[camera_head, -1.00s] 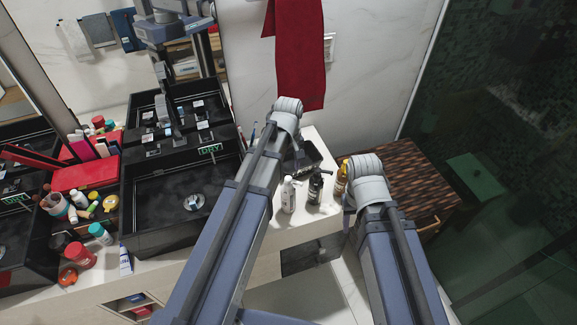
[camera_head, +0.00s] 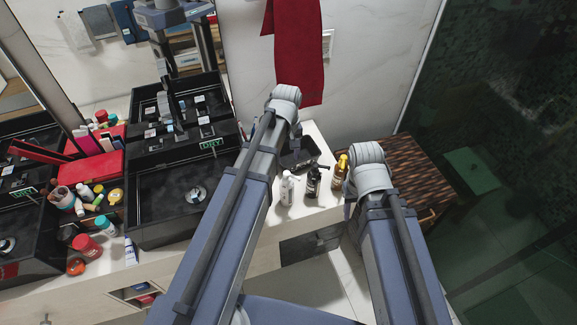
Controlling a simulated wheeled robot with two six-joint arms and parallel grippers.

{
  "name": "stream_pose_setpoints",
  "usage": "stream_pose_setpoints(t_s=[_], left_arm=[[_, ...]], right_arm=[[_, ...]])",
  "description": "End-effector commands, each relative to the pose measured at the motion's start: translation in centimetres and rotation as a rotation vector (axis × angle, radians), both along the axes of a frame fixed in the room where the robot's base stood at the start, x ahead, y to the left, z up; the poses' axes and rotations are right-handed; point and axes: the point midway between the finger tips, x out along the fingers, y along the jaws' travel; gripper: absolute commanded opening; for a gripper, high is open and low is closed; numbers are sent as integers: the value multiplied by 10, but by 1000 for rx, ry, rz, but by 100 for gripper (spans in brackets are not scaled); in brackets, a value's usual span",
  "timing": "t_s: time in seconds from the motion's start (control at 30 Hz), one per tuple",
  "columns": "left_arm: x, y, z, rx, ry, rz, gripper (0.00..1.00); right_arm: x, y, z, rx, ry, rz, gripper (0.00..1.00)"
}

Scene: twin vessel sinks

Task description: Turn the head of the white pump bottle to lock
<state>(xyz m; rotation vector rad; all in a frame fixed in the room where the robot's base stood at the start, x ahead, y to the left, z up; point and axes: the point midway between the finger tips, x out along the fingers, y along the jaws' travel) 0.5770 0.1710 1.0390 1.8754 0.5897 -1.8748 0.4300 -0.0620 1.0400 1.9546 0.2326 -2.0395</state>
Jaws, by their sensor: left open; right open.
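The white pump bottle (camera_head: 287,190) stands upright on the right end of the white counter, just right of my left forearm. Neither gripper is seen touching the white bottle.
A black pump bottle (camera_head: 312,181) and an amber bottle (camera_head: 340,172) stand close to the right of the white one. A dark tray (camera_head: 298,158) lies behind them. A black sink (camera_head: 150,232) and cluttered toiletries are left. A red towel (camera_head: 299,55) hangs behind.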

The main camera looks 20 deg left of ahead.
Motion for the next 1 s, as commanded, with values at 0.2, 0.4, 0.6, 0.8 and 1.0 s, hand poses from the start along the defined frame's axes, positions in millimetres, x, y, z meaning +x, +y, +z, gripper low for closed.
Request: stream_pose_setpoints(t_s=[0.2,0.4,0.6,0.8,1.0], left_arm=[[0,0,-10,0,0,1,62],[0,0,-31,0,0,1,62],[0,0,-58,0,0,1,62],[0,0,-77,0,0,1,62],[0,0,-78,0,0,1,62]], right_arm=[[0,0,-10,0,0,0,50],[0,0,-31,0,0,-1,50],[0,0,-58,0,0,-2,50],[0,0,-77,0,0,-2,50],[0,0,-78,0,0,-3,50]])
